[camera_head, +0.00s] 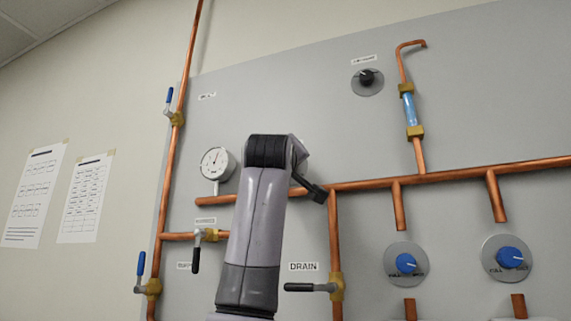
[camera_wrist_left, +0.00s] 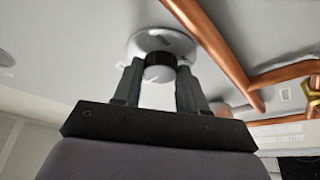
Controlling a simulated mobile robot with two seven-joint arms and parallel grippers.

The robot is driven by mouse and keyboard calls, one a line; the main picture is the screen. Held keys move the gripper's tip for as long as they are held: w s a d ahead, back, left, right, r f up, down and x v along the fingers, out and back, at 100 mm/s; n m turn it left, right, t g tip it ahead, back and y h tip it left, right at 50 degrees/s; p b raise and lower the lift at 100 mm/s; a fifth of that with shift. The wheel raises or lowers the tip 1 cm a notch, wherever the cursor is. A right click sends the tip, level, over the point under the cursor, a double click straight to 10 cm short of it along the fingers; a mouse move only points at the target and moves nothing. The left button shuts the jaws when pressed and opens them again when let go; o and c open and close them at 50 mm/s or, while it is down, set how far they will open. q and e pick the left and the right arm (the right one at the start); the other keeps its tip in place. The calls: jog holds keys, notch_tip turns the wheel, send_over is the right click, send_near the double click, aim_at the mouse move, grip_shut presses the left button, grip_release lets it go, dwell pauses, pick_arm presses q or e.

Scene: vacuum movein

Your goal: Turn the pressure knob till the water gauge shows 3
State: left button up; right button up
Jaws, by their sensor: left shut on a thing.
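In the left wrist view, my left gripper (camera_wrist_left: 160,80) has its two fingers on either side of a dark round knob (camera_wrist_left: 159,61) and is shut on it. The knob sits on a round pale plate (camera_wrist_left: 142,43) with a small unreadable label. Another black knob (camera_head: 367,78) on a round plate is at the upper right, clear of my arm.
Copper pipes (camera_head: 450,175) run across the grey panel (camera_head: 300,100). A DRAIN lever (camera_head: 305,287) stands right of my arm, another dark-handled lever (camera_head: 196,258) left. Two blue knobs (camera_head: 406,263) (camera_head: 509,257) are lower right. A blue sight tube (camera_head: 410,108) is above them.

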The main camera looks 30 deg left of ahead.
pick_arm(q)
jog(key=o, duration=1.1)
jog(key=shift+c, duration=0.2)
jog(key=b+v, duration=0.3)
jog(key=v, duration=0.4)
jog(key=shift+b, duration=0.3)
jog(key=shift+s+f, duration=0.1)
